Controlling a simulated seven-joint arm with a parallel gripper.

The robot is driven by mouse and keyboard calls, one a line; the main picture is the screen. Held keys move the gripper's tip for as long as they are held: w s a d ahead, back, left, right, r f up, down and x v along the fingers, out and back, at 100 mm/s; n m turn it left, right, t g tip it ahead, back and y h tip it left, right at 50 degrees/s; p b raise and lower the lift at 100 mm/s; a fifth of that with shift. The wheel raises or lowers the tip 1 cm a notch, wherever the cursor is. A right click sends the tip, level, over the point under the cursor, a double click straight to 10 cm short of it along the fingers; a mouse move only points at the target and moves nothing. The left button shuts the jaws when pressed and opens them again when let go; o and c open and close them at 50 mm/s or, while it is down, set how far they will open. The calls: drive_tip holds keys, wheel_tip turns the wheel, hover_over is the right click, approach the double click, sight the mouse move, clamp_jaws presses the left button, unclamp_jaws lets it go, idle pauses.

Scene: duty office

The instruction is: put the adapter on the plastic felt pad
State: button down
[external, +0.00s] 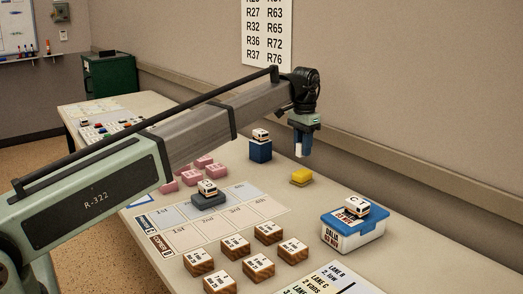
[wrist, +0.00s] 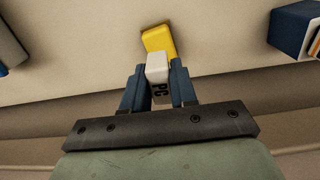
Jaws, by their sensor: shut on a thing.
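My gripper (external: 302,145) is shut on a small white block, which appears to be the adapter (wrist: 157,68); dark letters show on its lower side in the wrist view. It is held in the air between the two blue fingers. A small yellow pad-like block, probably the plastic felt pad (external: 301,176), lies on the table below my gripper. It also shows in the wrist view (wrist: 158,38), just beyond the adapter and partly hidden by it. The adapter appears to be above the yellow block, apart from it.
A blue block (external: 261,151) with a toy van on top stands left of the yellow block. A blue-lidded white box (external: 352,236) with another van stands at right front. Several wooden blocks (external: 267,232), pink blocks (external: 204,162) and a lane sheet occupy the table. The wall runs close behind.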

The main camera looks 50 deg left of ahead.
sight(302, 172)
drive_tip(key=shift+f, duration=2.65)
drive_tip(key=shift+f, duration=0.15)
drive_tip(key=c, duration=0.9)
unclamp_jaws()
wheel_tip(302, 172, up, 12)
drive_tip(key=shift+r, duration=0.2)
